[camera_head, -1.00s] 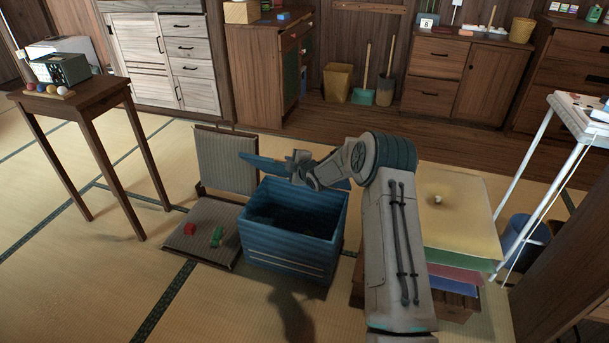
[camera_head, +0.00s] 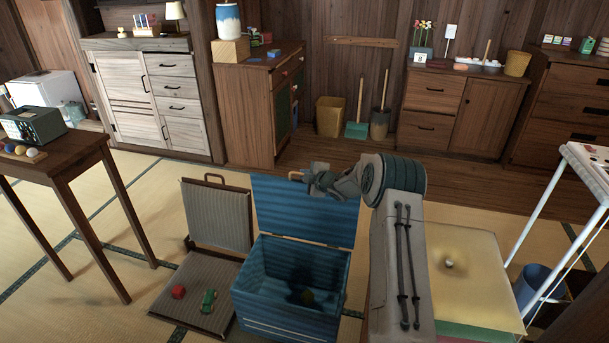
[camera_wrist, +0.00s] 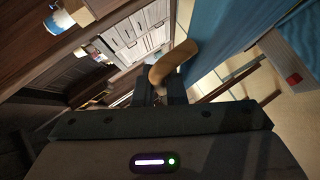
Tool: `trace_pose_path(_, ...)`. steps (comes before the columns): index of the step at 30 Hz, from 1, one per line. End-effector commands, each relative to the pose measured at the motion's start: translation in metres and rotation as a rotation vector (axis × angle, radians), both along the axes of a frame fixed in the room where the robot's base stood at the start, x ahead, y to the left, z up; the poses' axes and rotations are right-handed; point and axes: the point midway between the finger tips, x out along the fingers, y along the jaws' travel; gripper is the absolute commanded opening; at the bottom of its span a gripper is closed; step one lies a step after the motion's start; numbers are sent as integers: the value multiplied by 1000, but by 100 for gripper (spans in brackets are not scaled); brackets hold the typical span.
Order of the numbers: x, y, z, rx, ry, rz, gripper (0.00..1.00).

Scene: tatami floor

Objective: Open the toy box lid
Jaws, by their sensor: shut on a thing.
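The blue toy box (camera_head: 285,320) stands on the tatami floor in the head view. Its lid (camera_head: 305,215) is raised to about upright at the back, so the inside shows. A tan curved handle (camera_head: 295,175) is at the lid's top edge. It also shows in the wrist view (camera_wrist: 172,64), with the blue lid (camera_wrist: 232,40) beside it. My gripper (camera_head: 308,180) is at the lid's top edge, shut on the handle; in the wrist view its fingers (camera_wrist: 162,86) meet around the handle's near end. The box inside is dark, with a small yellowish thing (camera_head: 308,297) low in it.
Cushions (camera_head: 465,265) are stacked at right. A wooden table (camera_head: 50,165) is at left. Cabinets line the back wall.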

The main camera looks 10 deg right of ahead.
Motion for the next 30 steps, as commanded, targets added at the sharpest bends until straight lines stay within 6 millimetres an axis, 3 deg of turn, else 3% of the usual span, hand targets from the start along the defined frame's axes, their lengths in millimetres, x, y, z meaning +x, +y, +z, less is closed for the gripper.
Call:
trace_pose_path(14,1,-1,3,6,-8,5,0)
trace_pose_path(15,1,-1,3,6,-8,5,16)
trace_pose_path(17,0,-2,3,7,-8,4,32)
trace_pose_path(30,-6,-19,1,2,1,-17,32)
